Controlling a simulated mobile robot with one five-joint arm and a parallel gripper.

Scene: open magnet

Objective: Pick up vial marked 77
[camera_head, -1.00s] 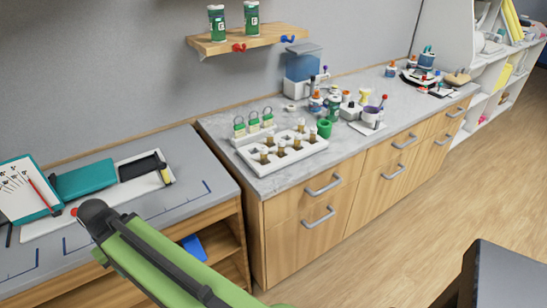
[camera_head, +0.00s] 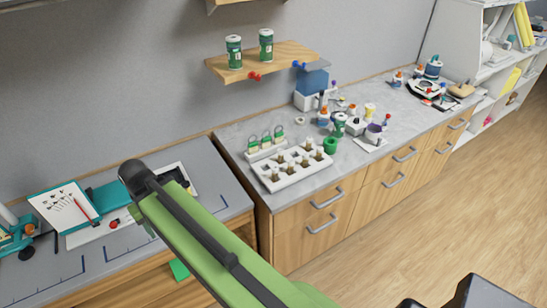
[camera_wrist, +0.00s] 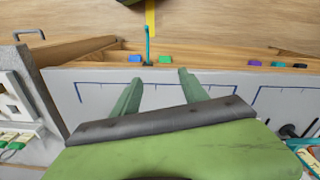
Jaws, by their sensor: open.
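A white rack (camera_head: 279,184) on the grey counter holds several small vials (camera_head: 283,160) with brownish contents. Their markings are too small to read, so I cannot tell which is 77. In the wrist view, part of the white rack (camera_wrist: 14,100) shows at the left edge. My gripper (camera_wrist: 157,82) is open and empty above the lower grey desk, its two green fingers apart, to one side of the rack and not touching it.
Green-topped items (camera_head: 266,143) stand behind the rack, and a green cup (camera_head: 330,146) stands right of it. A wall shelf (camera_head: 262,66) with two green canisters overhangs the counter. Wooden drawers (camera_head: 330,208) front the counter.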

